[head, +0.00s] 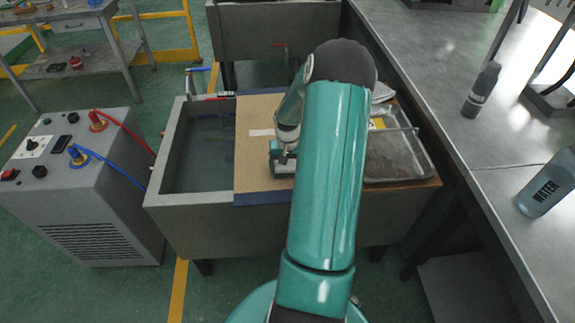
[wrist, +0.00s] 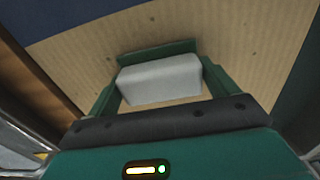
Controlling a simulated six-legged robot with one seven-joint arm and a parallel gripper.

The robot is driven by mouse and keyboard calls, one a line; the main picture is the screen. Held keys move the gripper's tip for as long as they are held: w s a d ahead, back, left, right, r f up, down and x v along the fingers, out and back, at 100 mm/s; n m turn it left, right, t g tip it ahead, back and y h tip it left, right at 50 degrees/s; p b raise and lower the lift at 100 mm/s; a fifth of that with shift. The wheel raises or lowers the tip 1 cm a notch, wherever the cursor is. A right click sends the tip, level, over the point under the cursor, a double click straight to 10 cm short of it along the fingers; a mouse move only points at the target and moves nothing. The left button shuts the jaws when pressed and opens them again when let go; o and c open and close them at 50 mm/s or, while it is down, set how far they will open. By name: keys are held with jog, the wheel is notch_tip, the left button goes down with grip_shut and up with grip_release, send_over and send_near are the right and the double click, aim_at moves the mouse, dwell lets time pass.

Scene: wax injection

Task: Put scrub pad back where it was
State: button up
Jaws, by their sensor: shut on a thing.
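The scrub pad (wrist: 160,80) is a pale grey-white block in the wrist view. My gripper (wrist: 158,68) is shut on it, with a green finger at each end of the pad. In the head view my gripper (head: 282,160) points down over the cardboard sheet (head: 252,108), which has dark blue edges and lies across the grey sink (head: 168,160). The pad cannot be made out in the head view, where my gripper hides it. The pad is over bare cardboard; I cannot tell whether it touches it.
A metal tray (head: 408,160) sits right of the cardboard, partly behind my arm. A steel bench (head: 500,130) on the right holds a dark bottle (head: 481,90) and a water bottle (head: 546,184). A grey machine (head: 95,190) with red and blue hoses stands left of the sink.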

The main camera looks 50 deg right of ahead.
jog(key=shift+f, duration=0.1)
jog(key=o, duration=0.8)
notch_tip(320, 180, up, 12)
jog(key=w+a+r+n+t+h, duration=0.1)
jog(key=w+a+r+n, duration=0.1)
jog(key=a+r, duration=0.7)
jog(key=w+a+r+n+t+h, duration=0.15)
jog(key=a+r, duration=0.45)
jog(key=a, duration=0.6)
jog(key=s+a+r+n+t, duration=0.1)
jog(key=s+a+r+n, duration=0.1)
jog(key=a, duration=0.4)
jog(key=s+a+r+n+t+y, duration=0.1)
jog(key=s+a+r+n, duration=0.1)
jog(key=s+a, duration=0.3)
jog(key=s+a+r+n+t+y, duration=0.1)
jog(key=s+a, duration=0.3)
jog(key=a, duration=0.5)
jog(key=shift+a+r+n, duration=0.2)
jog(key=shift+r+n, duration=0.45)
jog(key=shift+r, duration=0.2)
